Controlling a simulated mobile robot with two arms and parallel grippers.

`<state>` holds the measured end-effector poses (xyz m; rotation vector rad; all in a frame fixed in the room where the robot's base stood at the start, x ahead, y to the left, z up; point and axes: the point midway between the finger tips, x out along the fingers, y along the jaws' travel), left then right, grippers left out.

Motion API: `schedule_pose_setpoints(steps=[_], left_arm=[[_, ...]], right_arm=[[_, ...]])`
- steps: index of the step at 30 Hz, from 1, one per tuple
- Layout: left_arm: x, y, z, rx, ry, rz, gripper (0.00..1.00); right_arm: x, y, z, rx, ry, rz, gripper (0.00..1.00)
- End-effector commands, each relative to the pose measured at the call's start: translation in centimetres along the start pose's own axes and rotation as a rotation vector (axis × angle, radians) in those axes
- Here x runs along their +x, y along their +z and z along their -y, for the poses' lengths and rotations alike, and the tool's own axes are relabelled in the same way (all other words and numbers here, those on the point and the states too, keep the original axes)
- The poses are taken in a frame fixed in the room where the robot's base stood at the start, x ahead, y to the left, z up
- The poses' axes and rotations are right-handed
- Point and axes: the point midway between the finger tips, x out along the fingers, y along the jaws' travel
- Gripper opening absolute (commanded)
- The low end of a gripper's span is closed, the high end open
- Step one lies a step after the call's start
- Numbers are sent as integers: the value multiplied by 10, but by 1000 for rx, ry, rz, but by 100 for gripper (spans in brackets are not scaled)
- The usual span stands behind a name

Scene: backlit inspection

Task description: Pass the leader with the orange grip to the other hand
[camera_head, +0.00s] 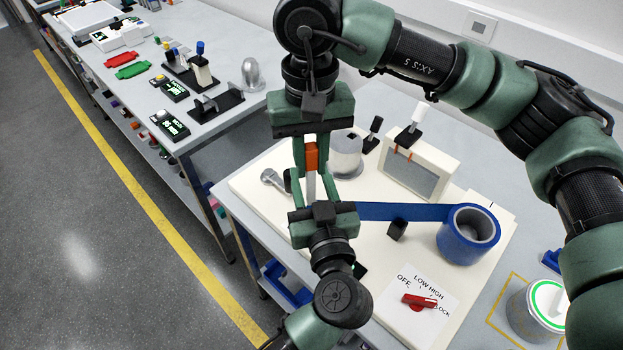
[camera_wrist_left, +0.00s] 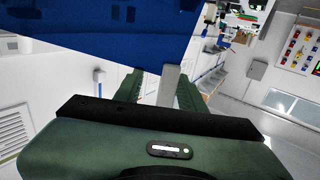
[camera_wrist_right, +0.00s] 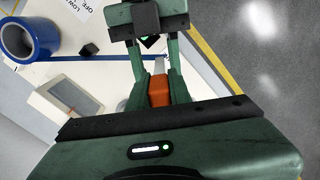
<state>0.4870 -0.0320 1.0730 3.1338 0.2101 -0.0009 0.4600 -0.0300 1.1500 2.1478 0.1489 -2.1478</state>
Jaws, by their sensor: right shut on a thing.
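The leader has an orange grip (camera_head: 311,158) with a grey stem (camera_head: 311,187) below it. My right gripper (camera_head: 311,170) is shut on the orange grip, which also shows in the right wrist view (camera_wrist_right: 159,92). My left gripper (camera_head: 312,181) faces it from below, fingers spread on both sides of the grey stem; the left wrist view shows the stem (camera_wrist_left: 169,84) between them with a gap. A blue tape strip (camera_head: 405,212) runs from the blue roll (camera_head: 468,234) toward the stem; its joint is hidden behind my left gripper.
A cream board (camera_head: 262,180) carries a metal cylinder (camera_head: 346,155), a framed panel (camera_head: 419,172), a small black block (camera_head: 397,229) and a red switch (camera_head: 419,301). A white tub (camera_head: 537,312) stands at right. Another bench (camera_head: 205,25) holds several fixtures at upper left.

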Motion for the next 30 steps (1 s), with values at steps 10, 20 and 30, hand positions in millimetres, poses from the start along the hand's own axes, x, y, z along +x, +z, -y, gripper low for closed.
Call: schedule_pose_setpoints(steps=[10,20,30], left_arm=[[-1,0,-1,0,3,-1,0],[0,0,0,0,1,-1,0],[0,0,0,0,0,-1,0]], right_arm=[[0,0,1,-2,-4,0,36],[0,0,0,0,-1,0,45],[-48,-1,1,1,-2,-5,45]])
